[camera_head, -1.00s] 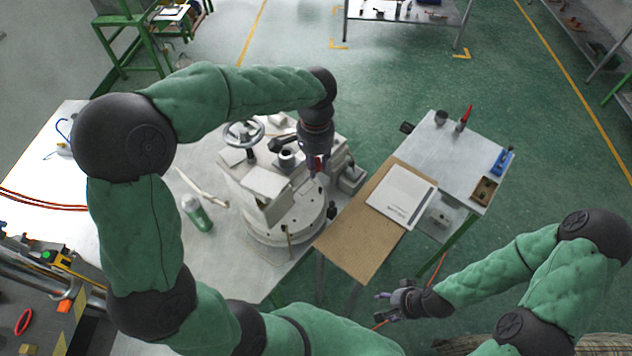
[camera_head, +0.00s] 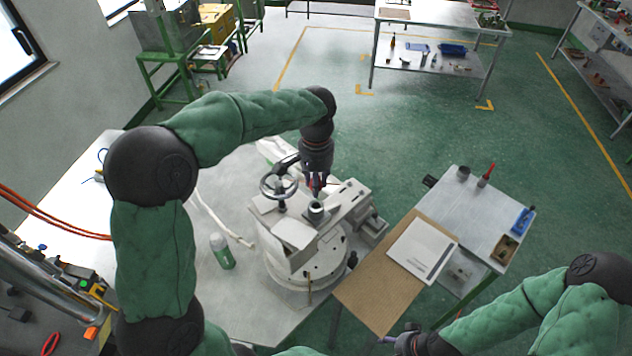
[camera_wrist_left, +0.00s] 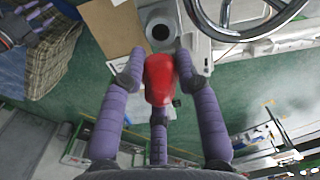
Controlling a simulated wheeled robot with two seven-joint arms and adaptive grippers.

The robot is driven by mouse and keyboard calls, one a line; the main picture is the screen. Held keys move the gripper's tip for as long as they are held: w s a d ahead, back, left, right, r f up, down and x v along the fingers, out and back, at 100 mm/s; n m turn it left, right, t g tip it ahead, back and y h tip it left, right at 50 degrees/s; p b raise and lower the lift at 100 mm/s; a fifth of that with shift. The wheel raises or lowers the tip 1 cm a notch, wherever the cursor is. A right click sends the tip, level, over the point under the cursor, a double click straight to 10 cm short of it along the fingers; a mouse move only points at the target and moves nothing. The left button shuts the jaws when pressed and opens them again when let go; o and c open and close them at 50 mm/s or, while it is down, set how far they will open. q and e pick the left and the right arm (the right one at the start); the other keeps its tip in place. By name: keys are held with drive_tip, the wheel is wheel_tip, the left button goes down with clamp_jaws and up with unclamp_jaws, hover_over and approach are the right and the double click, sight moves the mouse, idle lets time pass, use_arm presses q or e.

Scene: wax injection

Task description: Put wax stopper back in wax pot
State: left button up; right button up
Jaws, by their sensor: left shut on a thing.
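My left gripper (camera_head: 316,188) is shut on the red wax stopper (camera_wrist_left: 160,78), which is between its purple fingers in the left wrist view. In the head view the gripper points down just above and behind the wax pot's dark round mouth (camera_head: 317,208), on top of the pale machine. The mouth also shows in the left wrist view (camera_wrist_left: 160,32), beyond the stopper and apart from it in the picture. The exact height gap is unclear. My right gripper (camera_head: 396,340) is low at the bottom edge, partly cut off, its fingers apart and empty.
A handwheel (camera_head: 279,182) stands on the machine, close to the left of the mouth. A green-and-white bottle (camera_head: 222,252) is on the table to the left. A brown board (camera_head: 375,292) with a white booklet (camera_head: 423,250) lies at the right.

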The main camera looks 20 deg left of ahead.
use_arm(q)
drive_tip(key=shift+f+b, duration=1.9)
drive_tip(key=shift+f, duration=1)
drive_tip(key=shift+f+b, duration=0.35)
drive_tip(key=shift+f, duration=0.2)
drive_tip(key=shift+r, duration=0.35)
drive_tip(key=shift+f, duration=0.5)
idle(1.4)
drive_tip(key=shift+r, duration=0.2)
drive_tip(key=shift+r, duration=0.3)
drive_tip(key=shift+f, duration=0.1)
idle(1.7)
